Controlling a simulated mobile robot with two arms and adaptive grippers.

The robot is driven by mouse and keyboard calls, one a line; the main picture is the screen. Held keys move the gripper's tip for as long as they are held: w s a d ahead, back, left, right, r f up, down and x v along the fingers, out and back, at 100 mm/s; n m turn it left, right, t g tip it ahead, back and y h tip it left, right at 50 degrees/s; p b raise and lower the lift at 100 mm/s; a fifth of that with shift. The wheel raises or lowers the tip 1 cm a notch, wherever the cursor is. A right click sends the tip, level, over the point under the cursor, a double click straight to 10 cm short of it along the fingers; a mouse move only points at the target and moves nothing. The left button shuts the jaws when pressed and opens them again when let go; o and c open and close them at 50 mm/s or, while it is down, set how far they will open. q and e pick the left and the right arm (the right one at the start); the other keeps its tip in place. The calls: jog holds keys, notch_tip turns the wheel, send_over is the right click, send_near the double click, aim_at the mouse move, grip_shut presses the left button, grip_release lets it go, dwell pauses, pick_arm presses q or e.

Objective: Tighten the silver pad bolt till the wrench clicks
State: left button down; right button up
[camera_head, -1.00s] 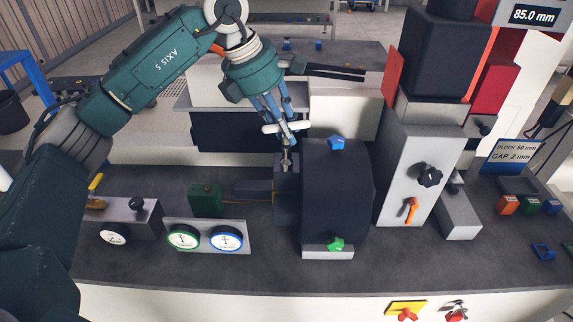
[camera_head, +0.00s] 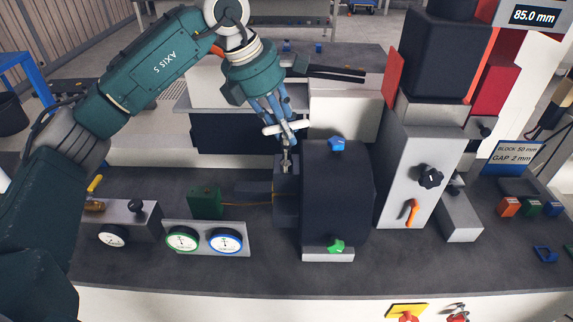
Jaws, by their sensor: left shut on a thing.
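My left gripper (camera_head: 284,122) points down in the middle of the head view, above the dark clamp block (camera_head: 286,208) left of the big dark housing (camera_head: 337,195). It is shut on a light-coloured cross-handled tool, which I take as the wrench (camera_head: 270,129). Below the fingers, a silver shaft or bolt (camera_head: 287,160) stands at the block's top. I cannot tell where the wrench ends and the silver pad bolt begins, as the parts are small and overlap. My right gripper is not in view.
A blue knob (camera_head: 337,144) and a green knob (camera_head: 336,245) sit on the housing. To the left are a green box (camera_head: 205,201) and a gauge plate (camera_head: 207,239). A pale panel (camera_head: 411,178) with a black knob and orange lever stands right.

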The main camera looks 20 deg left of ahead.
pick_arm(q)
jog(key=shift+r+p, duration=1.65)
jog(key=shift+r, duration=0.8)
jog(key=shift+s+f+m, duration=0.3)
jog(key=shift+f+m, duration=0.1)
jog(key=shift+f, duration=0.05)
jog(key=s+f+m+g+y+b, duration=0.1)
jog(key=s+f+m+g, duration=0.2)
jog(key=s+f+m, duration=0.4)
jog(key=s+a+f+m+g+y+b, duration=0.1)
jog(key=s+f+m+g, duration=0.3)
jog(key=s+f+m, duration=0.4)
jog(key=s+m+y, duration=0.1)
jog(key=s+m, duration=0.5)
jog(key=m, duration=0.3)
jog(key=shift+s+a+f+m, duration=0.25)
jog(key=shift+f+m, duration=0.05)
jog(key=shift+m, duration=0.1)
